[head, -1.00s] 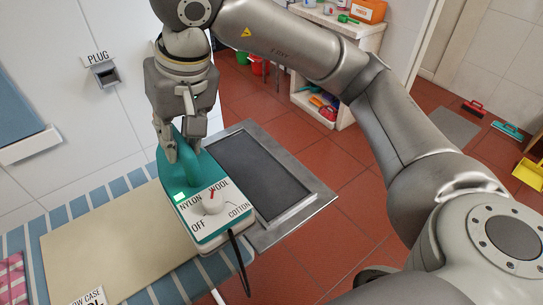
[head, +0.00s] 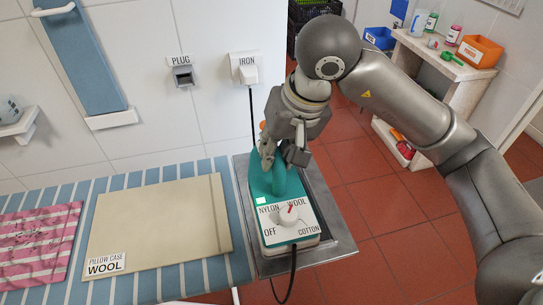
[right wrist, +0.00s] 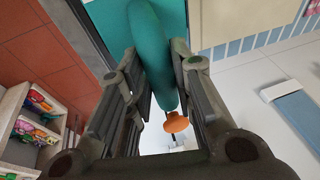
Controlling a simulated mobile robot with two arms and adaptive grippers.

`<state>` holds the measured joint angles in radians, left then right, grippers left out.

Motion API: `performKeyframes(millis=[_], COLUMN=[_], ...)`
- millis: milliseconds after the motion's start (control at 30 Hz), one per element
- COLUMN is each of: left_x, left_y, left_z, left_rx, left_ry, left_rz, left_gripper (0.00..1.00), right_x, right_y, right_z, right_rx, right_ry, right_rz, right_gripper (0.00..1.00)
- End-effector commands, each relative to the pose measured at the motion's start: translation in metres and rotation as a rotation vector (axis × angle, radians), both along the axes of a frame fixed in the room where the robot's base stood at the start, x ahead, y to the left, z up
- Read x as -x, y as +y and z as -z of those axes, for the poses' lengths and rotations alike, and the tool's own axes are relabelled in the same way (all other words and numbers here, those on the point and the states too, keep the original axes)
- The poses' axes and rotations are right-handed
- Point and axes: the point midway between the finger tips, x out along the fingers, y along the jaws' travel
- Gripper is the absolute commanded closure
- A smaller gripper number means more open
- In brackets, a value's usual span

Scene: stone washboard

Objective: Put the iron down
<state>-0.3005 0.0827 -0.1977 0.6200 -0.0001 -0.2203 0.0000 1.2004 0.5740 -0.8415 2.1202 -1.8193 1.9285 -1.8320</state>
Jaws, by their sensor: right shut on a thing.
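The teal and white iron (head: 286,222) is in the head view, over the metal-framed rest plate (head: 335,246) at the right end of the ironing board. Its dial sits among the words NYLON, WOOL, COTTON and OFF. My right gripper (head: 280,160) is shut on the iron's teal handle, which also shows between the fingers in the right wrist view (right wrist: 150,60). I cannot tell whether the iron's sole touches the plate, as the iron hides most of it. My left gripper is not in view.
The iron's cord hangs at the front. A wall socket marked IRON (head: 246,72) is behind. A shelf (head: 440,70) stands at the back right.

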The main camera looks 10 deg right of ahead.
Motion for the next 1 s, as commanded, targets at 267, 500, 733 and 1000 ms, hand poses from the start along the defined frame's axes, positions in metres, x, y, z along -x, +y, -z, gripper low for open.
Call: performKeyframes(millis=[267, 500, 733, 1000], left_x=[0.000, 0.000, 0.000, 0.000], left_y=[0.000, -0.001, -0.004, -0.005], left_z=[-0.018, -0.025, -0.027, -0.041], left_rx=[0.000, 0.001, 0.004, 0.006], left_ry=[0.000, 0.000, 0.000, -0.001], left_rz=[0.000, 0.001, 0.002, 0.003], left_gripper=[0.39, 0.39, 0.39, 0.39], right_x=[-0.038, -0.057, -0.064, -0.067], right_y=[-0.029, -0.043, -0.048, -0.050], right_z=[0.028, 0.056, 0.066, 0.088], right_rx=[-0.003, -0.003, -0.003, -0.004], right_ry=[0.000, -0.005, -0.006, -0.004], right_rz=[0.003, 0.002, 0.001, 0.000], right_gripper=[1.00, 1.00, 1.00, 1.00])
